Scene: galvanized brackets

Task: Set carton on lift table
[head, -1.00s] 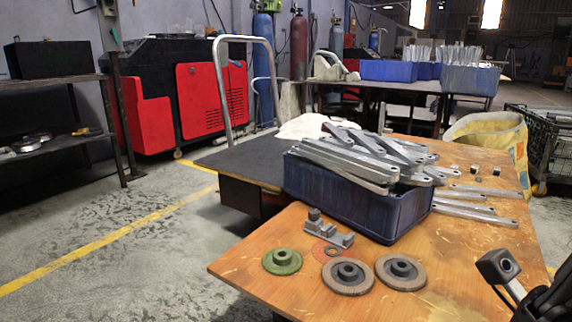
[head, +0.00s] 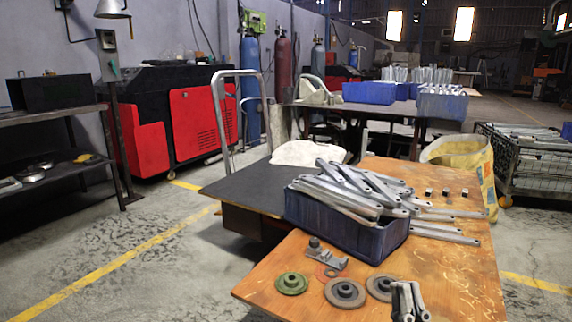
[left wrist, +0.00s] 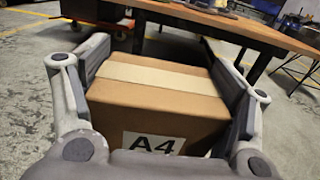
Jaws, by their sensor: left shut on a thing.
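In the left wrist view, a brown carton (left wrist: 160,103) with a pale tape strip and an "A4" label sits between the two fingers of my left gripper (left wrist: 160,90). The gripper is shut on the carton's sides. The left gripper and carton are out of the head view. The lift table (head: 249,187) has a flat dark top and a grey tube handle. A pale cloth lies at its back right corner; its front left top is bare. My right gripper (head: 408,300) is over the wooden table's front edge; its finger gap is unclear.
The wooden table (head: 450,262) adjoins the lift table. It bears a blue bin (head: 345,236) of galvanized brackets, several loose brackets, and discs. A shelf (head: 60,113) and a red-black machine (head: 175,118) stand left. The floor at left front is clear.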

